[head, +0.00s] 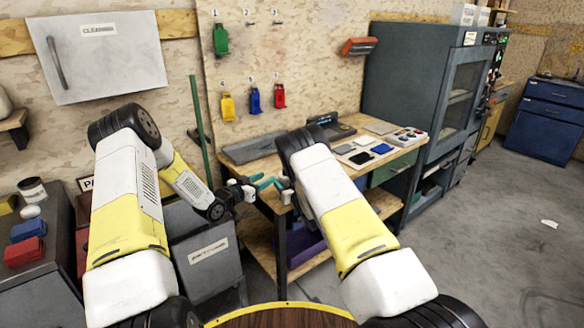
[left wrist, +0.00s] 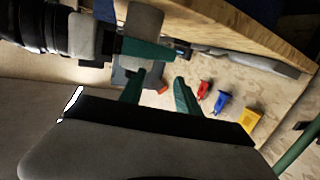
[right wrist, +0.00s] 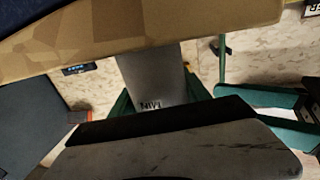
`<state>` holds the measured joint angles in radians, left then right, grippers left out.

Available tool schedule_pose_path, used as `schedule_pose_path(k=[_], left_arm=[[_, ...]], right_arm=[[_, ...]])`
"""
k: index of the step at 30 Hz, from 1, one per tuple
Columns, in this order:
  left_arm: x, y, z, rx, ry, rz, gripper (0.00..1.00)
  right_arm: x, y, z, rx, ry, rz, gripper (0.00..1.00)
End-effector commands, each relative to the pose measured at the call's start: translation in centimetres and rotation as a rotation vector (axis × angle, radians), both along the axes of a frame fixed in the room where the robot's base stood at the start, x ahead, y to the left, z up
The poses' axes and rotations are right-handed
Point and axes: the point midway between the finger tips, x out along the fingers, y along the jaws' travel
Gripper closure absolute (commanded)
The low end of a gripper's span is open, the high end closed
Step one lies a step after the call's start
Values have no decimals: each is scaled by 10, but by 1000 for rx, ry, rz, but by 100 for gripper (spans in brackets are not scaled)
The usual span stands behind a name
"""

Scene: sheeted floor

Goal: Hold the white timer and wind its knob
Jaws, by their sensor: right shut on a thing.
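The white timer (right wrist: 150,78), shaded grey with dark "MIN" lettering, sits between the teal fingers of my right gripper (right wrist: 158,100) in the right wrist view. That gripper is shut on it. In the head view my right arm mostly covers the right gripper and the timer. I cannot make out the knob. My left gripper (head: 262,185) is just left of the right one in the head view. Its teal fingers are apart and empty in the left wrist view (left wrist: 158,90), pointing toward the right gripper. It also shows at the right wrist view's right edge.
A wooden workbench (head: 262,174) stands behind the grippers, with trays and devices on top. Its edge shows close by in both wrist views. Yellow (head: 228,107), blue (head: 254,100) and red (head: 279,95) items hang on the wall. A grey cabinet (head: 415,85) stands right.

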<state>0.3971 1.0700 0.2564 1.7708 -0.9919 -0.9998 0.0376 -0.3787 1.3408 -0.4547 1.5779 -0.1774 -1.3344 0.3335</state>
Motion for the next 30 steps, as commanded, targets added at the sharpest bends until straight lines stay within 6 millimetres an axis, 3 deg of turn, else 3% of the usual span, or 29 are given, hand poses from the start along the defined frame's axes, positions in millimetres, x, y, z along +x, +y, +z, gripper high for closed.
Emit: schedule_pose_path(k=[3, 8, 21, 30], left_arm=[[-22, -17, 14, -32, -73, -67, 61], [-26, -30, 21, -47, -109, -99, 61], [34, -85, 21, -47, -109, -98, 61], [56, -104, 20, -46, -106, -96, 61]], right_arm=[[0, 0, 0, 0, 0, 0, 93], [0, 0, 0, 0, -1, 0, 93], [0, 0, 0, 0, -1, 0, 93], [0, 0, 0, 0, -1, 0, 93]])
